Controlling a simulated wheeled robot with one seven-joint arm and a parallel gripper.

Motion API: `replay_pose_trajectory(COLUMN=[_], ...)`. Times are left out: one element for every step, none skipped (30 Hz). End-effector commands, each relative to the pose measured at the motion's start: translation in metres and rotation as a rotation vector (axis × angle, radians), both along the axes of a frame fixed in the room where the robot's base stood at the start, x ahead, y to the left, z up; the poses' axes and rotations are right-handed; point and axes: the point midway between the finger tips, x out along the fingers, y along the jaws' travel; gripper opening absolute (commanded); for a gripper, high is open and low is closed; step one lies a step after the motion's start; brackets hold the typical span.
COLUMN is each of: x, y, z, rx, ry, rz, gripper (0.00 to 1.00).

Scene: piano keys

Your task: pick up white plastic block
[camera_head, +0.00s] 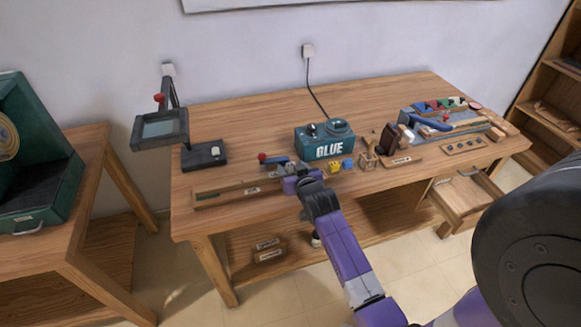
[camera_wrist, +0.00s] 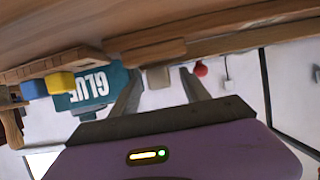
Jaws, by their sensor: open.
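A small pale block (camera_wrist: 158,77), which looks like the white plastic block, shows in the wrist view between my two fingers, near their tips. It lies against a wooden strip (camera_wrist: 148,52); no grip on it is visible. My gripper (camera_wrist: 161,74) is open, with one finger on each side of the block in the picture. In the head view my gripper (camera_head: 281,163) is over the front of the workbench, left of the blue glue machine. The block cannot be made out there, and my wrist covers part of that area.
The glue machine (camera_head: 315,142) stands behind and right of my gripper on the workbench (camera_head: 245,118). Yellow and blue blocks (camera_head: 335,166) lie to its front. A red knob (camera_head: 262,157) is close left of my gripper. A long wooden tray (camera_head: 222,195) lies along the front edge.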

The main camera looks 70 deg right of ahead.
Motion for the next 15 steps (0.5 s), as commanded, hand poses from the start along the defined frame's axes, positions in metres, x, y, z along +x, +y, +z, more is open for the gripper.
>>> replay_pose_trajectory(x=[0.0044, 0.0065, 0.0088, 0.0102, 0.0114, 0.0124, 0.0127, 0.0129, 0.0130, 0.0130, 0.0129, 0.0129, 0.0129, 0.0129, 0.0129], y=[-0.0053, -0.0074, -0.0100, -0.0117, -0.0130, -0.0142, -0.0147, -0.0150, -0.0151, -0.0150, -0.0149, -0.0148, -0.0148, -0.0148, -0.0147], z=[-0.0013, -0.0034, -0.0047, -0.0056, -0.0064, -0.0071, -0.0077, -0.0082, -0.0085, -0.0085, -0.0086, -0.0085, -0.0085, -0.0085, -0.0084], rx=[0.000, 0.001, 0.000, 0.000, 0.000, -0.001, 0.000, 0.000, 0.000, 0.000, 0.000, 0.000, 0.000, 0.000, 0.000], ry=[0.000, 0.001, 0.000, 0.000, 0.000, -0.001, 0.000, 0.000, 0.000, 0.000, 0.000, 0.000, 0.000, 0.000, 0.000], rz=[0.000, 0.000, 0.000, 0.000, 0.000, 0.000, 0.000, 0.000, 0.000, 0.000, 0.000, 0.000, 0.000, 0.000, 0.000], gripper=[0.55, 0.55, 0.55, 0.55, 0.55, 0.55, 0.55, 0.55, 0.55, 0.55, 0.55, 0.55, 0.55, 0.55, 0.47])
